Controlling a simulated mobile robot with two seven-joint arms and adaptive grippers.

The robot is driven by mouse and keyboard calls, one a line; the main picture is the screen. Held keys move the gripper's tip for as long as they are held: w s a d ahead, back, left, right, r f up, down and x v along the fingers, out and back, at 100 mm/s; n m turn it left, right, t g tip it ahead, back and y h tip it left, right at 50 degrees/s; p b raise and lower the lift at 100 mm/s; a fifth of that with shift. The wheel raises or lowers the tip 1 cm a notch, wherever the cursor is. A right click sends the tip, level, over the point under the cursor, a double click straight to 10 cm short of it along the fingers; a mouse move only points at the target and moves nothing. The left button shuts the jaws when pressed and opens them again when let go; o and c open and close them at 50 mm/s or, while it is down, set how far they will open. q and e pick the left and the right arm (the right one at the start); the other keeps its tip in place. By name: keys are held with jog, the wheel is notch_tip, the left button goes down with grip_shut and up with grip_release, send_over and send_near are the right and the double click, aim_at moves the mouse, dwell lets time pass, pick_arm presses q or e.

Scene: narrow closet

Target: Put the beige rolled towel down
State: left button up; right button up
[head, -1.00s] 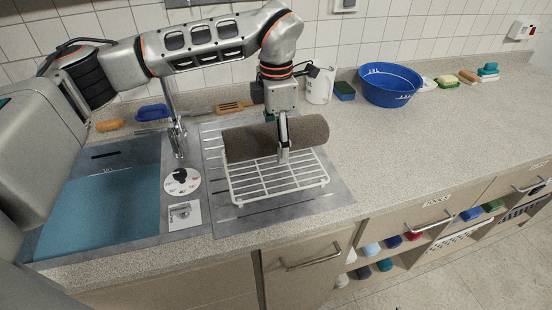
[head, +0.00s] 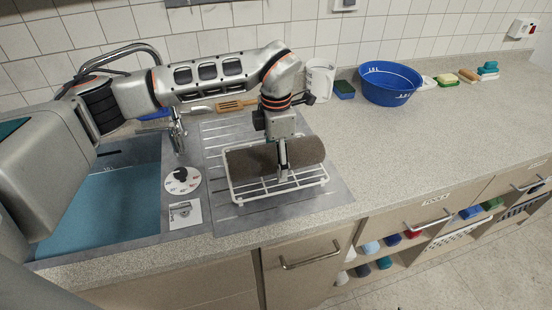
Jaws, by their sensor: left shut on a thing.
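The beige rolled towel (head: 250,161) looks dark grey-brown here and lies level, left to right, at the white wire rack (head: 238,200) on the drainboard. My left gripper (head: 283,168) comes down from above and is shut on the middle of the towel. The towel covers the back part of the rack; I cannot tell whether it touches the wires or hangs just above them. My right gripper is not in view.
A sink with blue water (head: 105,210) is on the left, with a tap (head: 177,130) behind it. A white jug (head: 319,80), a sponge (head: 344,90) and a blue basin (head: 389,82) stand at the back. The counter (head: 430,135) on the right is clear.

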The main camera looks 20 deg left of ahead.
pick_arm(q)
jog(key=o, duration=1.7)
notch_tip(320, 180, up, 12)
jog(key=shift+r+b, duration=0.1)
jog(key=shift+b, duration=0.5)
